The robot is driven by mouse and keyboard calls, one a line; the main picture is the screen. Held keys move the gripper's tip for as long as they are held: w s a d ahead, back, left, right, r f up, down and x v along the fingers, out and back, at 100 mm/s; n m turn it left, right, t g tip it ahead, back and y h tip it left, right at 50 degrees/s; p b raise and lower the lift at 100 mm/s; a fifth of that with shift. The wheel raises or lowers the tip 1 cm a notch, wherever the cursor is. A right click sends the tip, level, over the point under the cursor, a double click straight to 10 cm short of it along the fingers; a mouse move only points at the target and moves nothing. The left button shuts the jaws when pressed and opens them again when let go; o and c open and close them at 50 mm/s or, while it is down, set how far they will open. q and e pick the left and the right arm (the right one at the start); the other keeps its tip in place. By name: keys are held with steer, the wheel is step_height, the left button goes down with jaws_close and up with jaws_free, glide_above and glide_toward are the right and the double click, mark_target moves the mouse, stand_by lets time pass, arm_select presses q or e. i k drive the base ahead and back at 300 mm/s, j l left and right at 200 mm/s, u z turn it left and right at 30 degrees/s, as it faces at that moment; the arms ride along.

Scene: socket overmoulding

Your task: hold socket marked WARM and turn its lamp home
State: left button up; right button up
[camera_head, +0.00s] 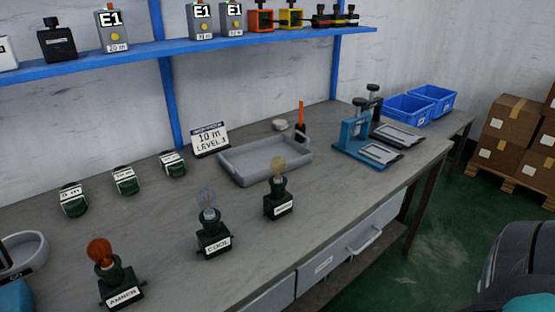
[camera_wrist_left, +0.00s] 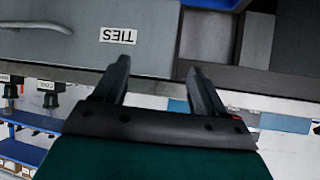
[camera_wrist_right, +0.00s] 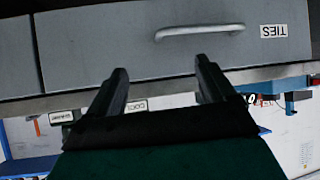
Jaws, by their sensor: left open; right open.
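Three dark green sockets with lamps stand upright along the bench front in the head view. The right-hand socket (camera_head: 279,205) carries a pale tan lamp (camera_head: 278,164); its label is too small to read surely, but the other two read COOL (camera_head: 213,240) and AMBER (camera_head: 121,288). How far its lamp is seated cannot be told. Its label seems to show upside down in the right wrist view (camera_wrist_right: 62,117). My left gripper (camera_wrist_left: 158,68) and right gripper (camera_wrist_right: 162,68) are open and empty, before the drawer fronts. Neither shows in the head view.
A grey tray (camera_head: 235,177) and a 10 m sign (camera_head: 210,139) stand behind the sockets. Several green labelled pieces (camera_head: 124,180) line the back left. A blue press-like fixture (camera_head: 352,140) stands right. A drawer handle (camera_wrist_right: 198,32) juts out near my right gripper.

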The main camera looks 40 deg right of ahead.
mark_target(276, 204)
steer(key=l, duration=1.55)
